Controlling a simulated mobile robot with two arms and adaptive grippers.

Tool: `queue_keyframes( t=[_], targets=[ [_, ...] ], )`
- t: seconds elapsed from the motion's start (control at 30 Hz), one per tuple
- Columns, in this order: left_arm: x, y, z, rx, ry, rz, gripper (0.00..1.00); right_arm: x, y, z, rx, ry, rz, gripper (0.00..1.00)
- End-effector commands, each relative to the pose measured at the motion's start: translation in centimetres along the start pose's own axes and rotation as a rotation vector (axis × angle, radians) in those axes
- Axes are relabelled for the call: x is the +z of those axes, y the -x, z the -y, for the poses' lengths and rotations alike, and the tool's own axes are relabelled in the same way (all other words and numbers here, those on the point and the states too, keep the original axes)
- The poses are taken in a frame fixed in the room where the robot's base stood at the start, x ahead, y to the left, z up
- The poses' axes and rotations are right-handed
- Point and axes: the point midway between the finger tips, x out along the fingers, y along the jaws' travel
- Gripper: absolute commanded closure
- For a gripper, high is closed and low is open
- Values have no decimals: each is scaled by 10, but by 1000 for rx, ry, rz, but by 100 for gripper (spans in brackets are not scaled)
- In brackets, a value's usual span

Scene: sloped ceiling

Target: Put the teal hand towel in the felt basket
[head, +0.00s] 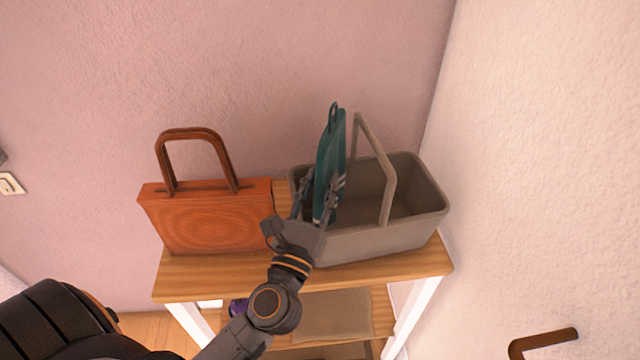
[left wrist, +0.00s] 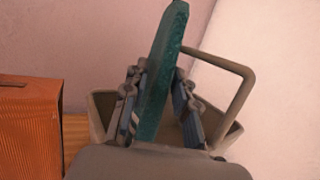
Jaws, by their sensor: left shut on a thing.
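The teal hand towel (head: 330,150) is upright, with a loop at its top. My left gripper (head: 318,195) is shut on the towel, one finger on each side; this also shows in the left wrist view, where the towel (left wrist: 160,75) stands between the fingers (left wrist: 160,100). The grey felt basket (head: 385,240) stands on the wooden shelf top, its handle upright. The towel is over the left part of the basket's opening, left of the handle. Whether its lower end touches the basket floor is hidden. My right gripper is not in view.
An orange bag (head: 210,220) with a brown handle stands left of the basket on the shelf top (head: 225,278). Walls are close behind and to the right. A lower shelf holds a purple thing (head: 238,308) and a flat beige thing (head: 330,315).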

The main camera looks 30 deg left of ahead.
Motion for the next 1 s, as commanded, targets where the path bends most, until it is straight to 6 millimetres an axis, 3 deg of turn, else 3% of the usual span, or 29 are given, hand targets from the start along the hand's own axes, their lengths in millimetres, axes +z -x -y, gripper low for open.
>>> queue_keyframes(
  t=[0.47, 0.5, 0.63, 1.0],
  targets=[
    [-7, 2, 0, 0, 0, 1, 100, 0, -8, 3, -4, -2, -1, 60],
    [-7, 2, 0, 0, 0, 1, 70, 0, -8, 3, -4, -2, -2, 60],
    [-7, 2, 0, 0, 0, 1, 46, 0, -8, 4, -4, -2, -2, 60],
    [-9, 6, 0, 0, 1, -3, 46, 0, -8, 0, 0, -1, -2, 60]
  ],
)
